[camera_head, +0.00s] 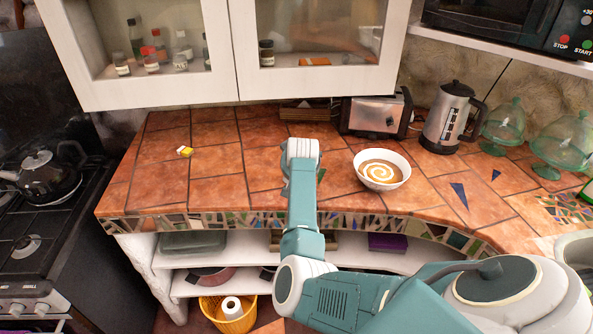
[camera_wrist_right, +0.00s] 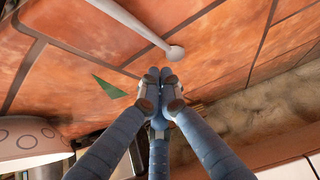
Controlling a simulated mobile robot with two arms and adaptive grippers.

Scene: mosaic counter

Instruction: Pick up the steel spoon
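A long, pale grey utensil, apparently the steel spoon (camera_wrist_right: 134,21), lies on the terracotta counter in the right wrist view. Its slim shaft runs from the top edge to a small rounded end just above my right fingertips. I cannot make it out in the head view, where my right arm covers part of the counter. My right gripper (camera_wrist_right: 160,88) has its fingertips together with nothing visible between them, apart from the utensil. In the head view this gripper (camera_head: 287,178) is mostly hidden behind my wrist, over the counter. My left gripper is not in view.
A bowl with a white swirl (camera_head: 382,169) stands right of my wrist. A toaster (camera_head: 375,115), a kettle (camera_head: 451,118) and green glass domes (camera_head: 503,124) stand behind and right. A small yellow item (camera_head: 185,151) lies left. Wall cabinets (camera_head: 225,90) hang above. The left counter is mostly clear.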

